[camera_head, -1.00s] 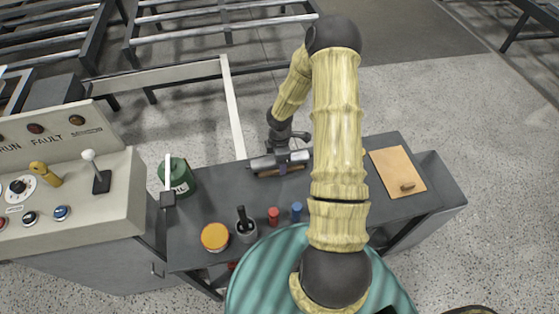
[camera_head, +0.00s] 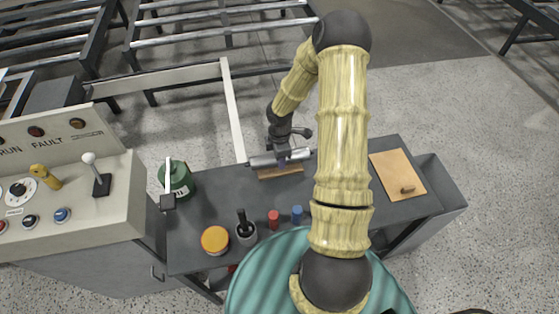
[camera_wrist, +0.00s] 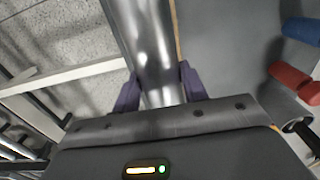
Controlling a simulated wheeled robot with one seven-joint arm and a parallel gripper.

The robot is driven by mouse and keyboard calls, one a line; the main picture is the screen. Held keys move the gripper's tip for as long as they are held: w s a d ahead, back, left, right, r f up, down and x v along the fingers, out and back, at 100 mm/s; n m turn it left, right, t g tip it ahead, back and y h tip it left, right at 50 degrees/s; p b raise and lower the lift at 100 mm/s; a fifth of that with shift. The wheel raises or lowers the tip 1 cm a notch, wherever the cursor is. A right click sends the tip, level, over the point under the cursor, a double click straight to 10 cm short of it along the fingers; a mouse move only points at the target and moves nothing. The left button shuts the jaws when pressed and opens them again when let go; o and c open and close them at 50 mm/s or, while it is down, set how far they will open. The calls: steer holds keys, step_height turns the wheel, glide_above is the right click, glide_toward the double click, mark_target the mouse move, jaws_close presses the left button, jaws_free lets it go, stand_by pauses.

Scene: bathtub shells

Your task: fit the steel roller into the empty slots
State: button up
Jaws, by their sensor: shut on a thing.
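The steel roller (camera_head: 264,160) is a shiny cylinder, held roughly level just above and beyond a wooden block (camera_head: 280,173) at the bench's back edge. My gripper (camera_head: 281,156) is shut on it near its middle. In the wrist view the two purple fingers of my gripper (camera_wrist: 160,88) press on both sides of the roller (camera_wrist: 148,40), which runs away toward the top. The conveyor frame (camera_head: 128,33) with several rollers stands at the back left. I cannot make out its empty slots.
The grey bench (camera_head: 215,200) carries a green can (camera_head: 178,180), an orange-lidded jar (camera_head: 215,239), a cup with a dark handle (camera_head: 246,232), red (camera_head: 273,217) and blue (camera_head: 297,212) cylinders and a clipboard (camera_head: 397,172). A control console (camera_head: 75,200) stands left. A pale rail (camera_head: 233,115) crosses behind.

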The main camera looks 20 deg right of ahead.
step_height(320, 180, up, 7)
stand_by(0.8)
